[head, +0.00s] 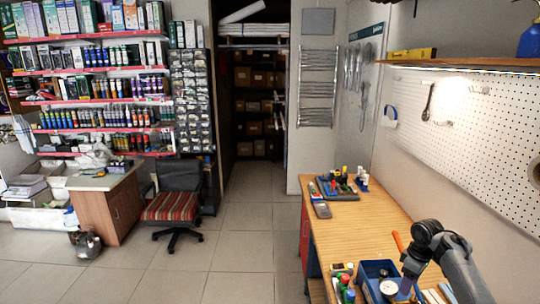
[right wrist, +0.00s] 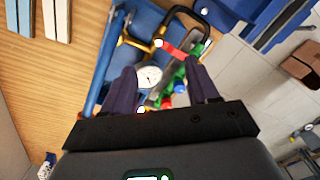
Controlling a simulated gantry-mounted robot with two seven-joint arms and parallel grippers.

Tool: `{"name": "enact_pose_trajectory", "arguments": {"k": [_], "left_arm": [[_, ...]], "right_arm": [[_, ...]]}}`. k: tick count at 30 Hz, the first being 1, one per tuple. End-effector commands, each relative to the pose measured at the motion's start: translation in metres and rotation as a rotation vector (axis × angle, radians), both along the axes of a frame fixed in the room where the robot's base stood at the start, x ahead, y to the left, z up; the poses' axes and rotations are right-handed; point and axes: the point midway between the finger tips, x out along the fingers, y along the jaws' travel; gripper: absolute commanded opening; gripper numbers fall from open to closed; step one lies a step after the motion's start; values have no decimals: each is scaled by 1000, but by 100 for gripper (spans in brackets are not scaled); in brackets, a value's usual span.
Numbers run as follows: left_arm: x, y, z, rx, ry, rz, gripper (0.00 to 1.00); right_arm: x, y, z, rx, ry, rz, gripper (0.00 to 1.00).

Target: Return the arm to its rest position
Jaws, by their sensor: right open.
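My right arm comes in at the lower right of the head view, over the workbench (head: 365,222). Its gripper (head: 404,290) points down beside a blue tray (head: 371,268). In the right wrist view the two dark fingers of the gripper (right wrist: 164,82) stand apart. A round white-faced gauge (right wrist: 149,76) shows between them, lower down in the blue tray; it also shows in the head view (head: 389,287). I cannot tell the exact height of the fingers above it. Nothing is clearly gripped. My left gripper is not in view.
Red and green items (head: 346,290) lie left of the tray. A dark tray (head: 338,190) with small parts stands at the bench's far end. A pegboard wall (head: 470,115) and wooden shelf (head: 470,64) flank the right side. Mid-bench is clear.

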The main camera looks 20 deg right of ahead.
Motion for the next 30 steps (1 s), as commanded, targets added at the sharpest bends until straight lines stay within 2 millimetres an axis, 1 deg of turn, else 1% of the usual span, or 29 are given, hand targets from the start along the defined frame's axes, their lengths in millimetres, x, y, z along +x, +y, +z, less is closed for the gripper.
{"name": "enact_pose_trajectory", "arguments": {"k": [1,3,5,12,15,17,20,23,26,27,29,30], "left_arm": [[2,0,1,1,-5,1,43],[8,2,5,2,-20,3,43],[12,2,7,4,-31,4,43],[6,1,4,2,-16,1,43],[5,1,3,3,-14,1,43],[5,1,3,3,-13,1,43],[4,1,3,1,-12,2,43],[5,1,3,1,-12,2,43],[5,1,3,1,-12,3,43],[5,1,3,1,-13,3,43],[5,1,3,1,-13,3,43],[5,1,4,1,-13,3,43]], "right_arm": [[0,0,-4,-16,3,-5,59],[-8,-11,-11,-60,13,-32,59],[-13,-17,-16,-97,18,-51,59],[-34,-37,-36,-266,31,-116,59],[-46,-39,-46,-359,28,-132,59],[-54,-37,-53,-423,19,-135,59],[-69,-21,-65,-525,-10,-122,59],[-86,8,-78,-602,-53,-88,59],[-106,47,-92,-644,-106,-39,59],[-116,66,-98,-650,-128,-16,59],[-134,96,-106,-648,-163,18,59],[-147,117,-111,-639,-185,42,59]]}}
